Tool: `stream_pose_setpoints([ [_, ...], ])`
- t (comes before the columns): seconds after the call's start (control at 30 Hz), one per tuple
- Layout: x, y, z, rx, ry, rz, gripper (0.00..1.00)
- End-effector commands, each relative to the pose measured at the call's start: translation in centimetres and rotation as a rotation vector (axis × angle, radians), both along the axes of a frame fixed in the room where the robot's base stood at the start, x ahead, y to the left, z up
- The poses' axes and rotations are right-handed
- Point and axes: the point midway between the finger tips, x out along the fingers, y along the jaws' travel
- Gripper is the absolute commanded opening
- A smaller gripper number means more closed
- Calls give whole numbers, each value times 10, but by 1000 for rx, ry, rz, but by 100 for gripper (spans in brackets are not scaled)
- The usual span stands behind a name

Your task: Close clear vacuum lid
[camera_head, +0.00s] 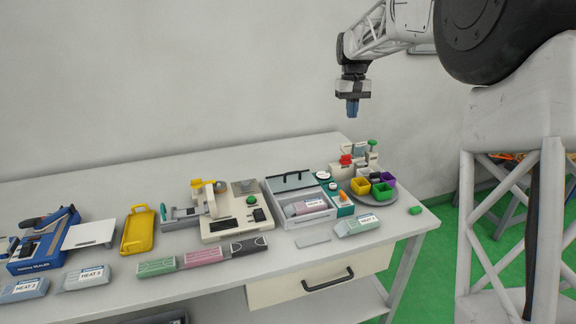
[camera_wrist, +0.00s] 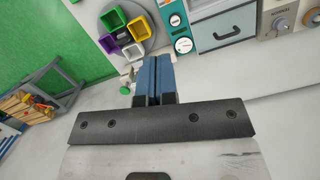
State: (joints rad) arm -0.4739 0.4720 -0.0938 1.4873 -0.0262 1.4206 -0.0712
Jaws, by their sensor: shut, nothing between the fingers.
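The vacuum chamber (camera_head: 303,226) is a grey box on the table, right of the middle in the head view. Its clear lid (camera_head: 300,184) stands raised at the back, with a dark handle along its upper edge. A pink labelled pack (camera_head: 306,208) lies inside the chamber. My gripper (camera_head: 352,113) hangs high above and behind the table, pointing down, apart from everything. Its blue fingers (camera_wrist: 154,80) are shut together and empty.
A teal panel with gauges (camera_wrist: 179,32) adjoins the chamber. A round tray of coloured cups (camera_head: 374,190) stands to its right, and a cream machine (camera_head: 232,222) to its left. A labelled pack (camera_head: 357,226) lies in front. The air around my gripper is clear.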

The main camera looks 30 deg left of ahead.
Motion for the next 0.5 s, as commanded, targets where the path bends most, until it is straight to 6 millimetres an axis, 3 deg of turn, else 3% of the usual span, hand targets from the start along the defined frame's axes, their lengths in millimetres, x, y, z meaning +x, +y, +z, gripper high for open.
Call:
stream_pose_setpoints([
  [0.5,44,127,-61,-36,62,107,0],
])
